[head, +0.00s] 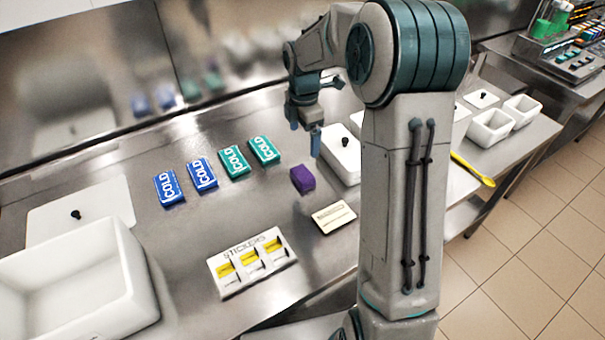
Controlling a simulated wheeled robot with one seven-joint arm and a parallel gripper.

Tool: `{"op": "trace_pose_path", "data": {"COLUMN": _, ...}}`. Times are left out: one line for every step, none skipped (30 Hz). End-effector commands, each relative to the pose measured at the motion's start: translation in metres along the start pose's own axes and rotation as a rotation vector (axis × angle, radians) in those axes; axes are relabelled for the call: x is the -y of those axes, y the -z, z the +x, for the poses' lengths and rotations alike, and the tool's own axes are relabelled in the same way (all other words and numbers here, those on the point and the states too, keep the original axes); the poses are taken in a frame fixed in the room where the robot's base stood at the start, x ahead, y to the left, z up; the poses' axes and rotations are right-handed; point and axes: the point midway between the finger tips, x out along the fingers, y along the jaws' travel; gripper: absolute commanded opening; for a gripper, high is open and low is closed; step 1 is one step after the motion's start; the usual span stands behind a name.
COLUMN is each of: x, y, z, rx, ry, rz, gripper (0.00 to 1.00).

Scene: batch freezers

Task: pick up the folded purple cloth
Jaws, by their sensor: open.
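The folded purple cloth (302,179) is a small dark purple block lying on the steel counter, near the middle of the head view. My gripper (305,133) hangs from my arm above and behind the cloth, with its fingers pointing down. It is open and apart from the cloth, and nothing shows between its fingers. The cloth's top and front side are in plain view.
Blue (169,188) and green (264,150) "COLD" packs lie left of the cloth. A sticker tray (237,284) and a cream card (333,217) lie in front. A white lidded container (343,163) stands close on the right. A large white bin (130,275) fills the lower left.

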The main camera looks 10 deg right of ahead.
Motion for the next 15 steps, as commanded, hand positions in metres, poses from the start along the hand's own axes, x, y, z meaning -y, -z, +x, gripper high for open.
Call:
{"op": "trace_pose_path", "data": {"x": -0.004, "y": -0.001, "z": 0.003, "rx": -0.004, "ry": 0.004, "rz": -0.026, "gripper": 0.94}}
{"op": "trace_pose_path", "data": {"x": -0.005, "y": -0.002, "z": 0.004, "rx": -0.006, "ry": 0.005, "rz": -0.038, "gripper": 0.94}}
{"op": "trace_pose_path", "data": {"x": -0.007, "y": -0.002, "z": 0.007, "rx": -0.007, "ry": 0.006, "rz": -0.052, "gripper": 0.94}}
{"op": "trace_pose_path", "data": {"x": -0.007, "y": -0.002, "z": 0.009, "rx": -0.008, "ry": 0.007, "rz": -0.059, "gripper": 0.94}}
{"op": "trace_pose_path", "data": {"x": -0.008, "y": -0.003, "z": 0.013, "rx": -0.008, "ry": 0.007, "rz": -0.063, "gripper": 0.94}}
{"op": "trace_pose_path", "data": {"x": -0.008, "y": -0.002, "z": 0.018, "rx": -0.009, "ry": 0.009, "rz": -0.067, "gripper": 0.94}}
{"op": "trace_pose_path", "data": {"x": -0.008, "y": -0.002, "z": 0.023, "rx": -0.01, "ry": 0.011, "rz": -0.068, "gripper": 0.94}}
{"op": "trace_pose_path", "data": {"x": -0.007, "y": -0.002, "z": 0.029, "rx": -0.01, "ry": 0.011, "rz": -0.068, "gripper": 0.94}}
{"op": "trace_pose_path", "data": {"x": -0.007, "y": -0.002, "z": 0.036, "rx": -0.01, "ry": 0.011, "rz": -0.068, "gripper": 0.94}}
{"op": "trace_pose_path", "data": {"x": -0.007, "y": -0.002, "z": 0.043, "rx": -0.01, "ry": 0.011, "rz": -0.068, "gripper": 0.94}}
{"op": "trace_pose_path", "data": {"x": -0.007, "y": -0.002, "z": 0.049, "rx": -0.01, "ry": 0.012, "rz": -0.067, "gripper": 0.94}}
{"op": "trace_pose_path", "data": {"x": -0.007, "y": -0.002, "z": 0.057, "rx": -0.01, "ry": 0.012, "rz": -0.067, "gripper": 0.94}}
{"op": "trace_pose_path", "data": {"x": -0.007, "y": -0.002, "z": 0.063, "rx": -0.01, "ry": 0.01, "rz": -0.067, "gripper": 0.94}}
{"op": "trace_pose_path", "data": {"x": -0.006, "y": -0.001, "z": 0.068, "rx": -0.01, "ry": 0.011, "rz": -0.066, "gripper": 0.94}}
{"op": "trace_pose_path", "data": {"x": -0.007, "y": -0.002, "z": 0.074, "rx": -0.01, "ry": 0.009, "rz": -0.066, "gripper": 0.94}}
